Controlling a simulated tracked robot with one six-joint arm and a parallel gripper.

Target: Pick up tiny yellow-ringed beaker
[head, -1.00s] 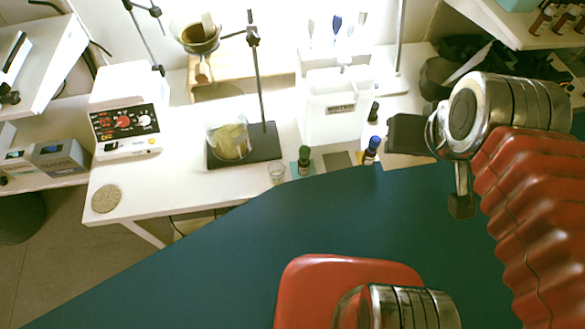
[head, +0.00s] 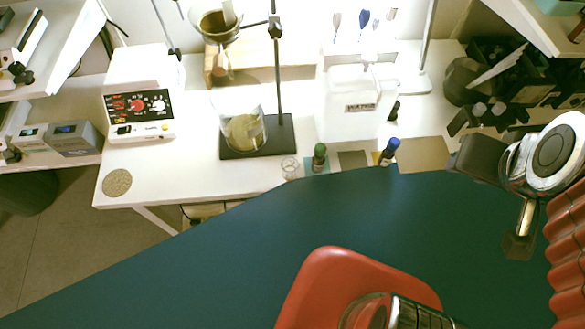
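A tiny clear glass beaker (head: 290,167) stands upright near the front edge of the white bench, left of a green-capped bottle (head: 319,157). It is too small in the picture to make out a yellow ring. My gripper (head: 518,243) is at the right, well away from the tiny beaker and nearer to me. Its metal end with a dark tip points down. I cannot tell whether it is open or shut; nothing is visibly held. A larger beaker (head: 244,131) with yellowish contents stands behind and left of the tiny one.
A stand base (head: 285,136) with a tall rod is behind the tiny beaker. A blue-capped bottle (head: 389,152) and a white container (head: 345,118) are to the right. A white instrument (head: 140,112) and a round cork mat (head: 117,183) are left.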

